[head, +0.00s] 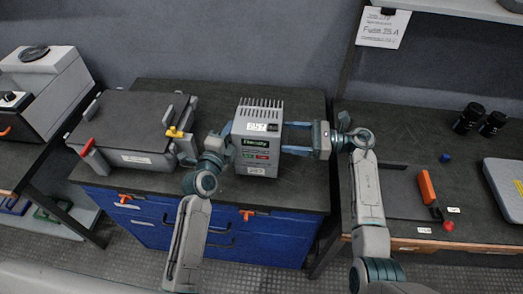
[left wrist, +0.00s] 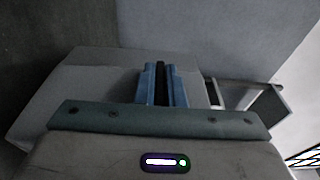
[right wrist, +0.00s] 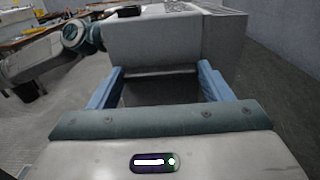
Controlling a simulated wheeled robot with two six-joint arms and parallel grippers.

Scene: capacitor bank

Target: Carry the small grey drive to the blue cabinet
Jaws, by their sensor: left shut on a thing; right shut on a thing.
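The small grey drive (head: 258,142) is a box with vents on top and a green label on its front. It is upright over the black top of the blue cabinet (head: 172,215); I cannot tell whether it touches that top. My left gripper (head: 229,137) is shut on the drive's left side, its fingers close together in the left wrist view (left wrist: 162,85). My right gripper (head: 286,139) is shut on its right side, with fingers wide apart. The drive fills the upper middle of the right wrist view (right wrist: 165,38). The exact contact points are partly hidden.
A dark-lidded grey case (head: 125,115) with red and yellow latches stands on the cabinet's left part. A right-hand bench holds an orange tool (head: 426,186), black cylinders (head: 468,118) and a grey device (head: 506,185). Bare cabinet top shows behind and in front of the drive.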

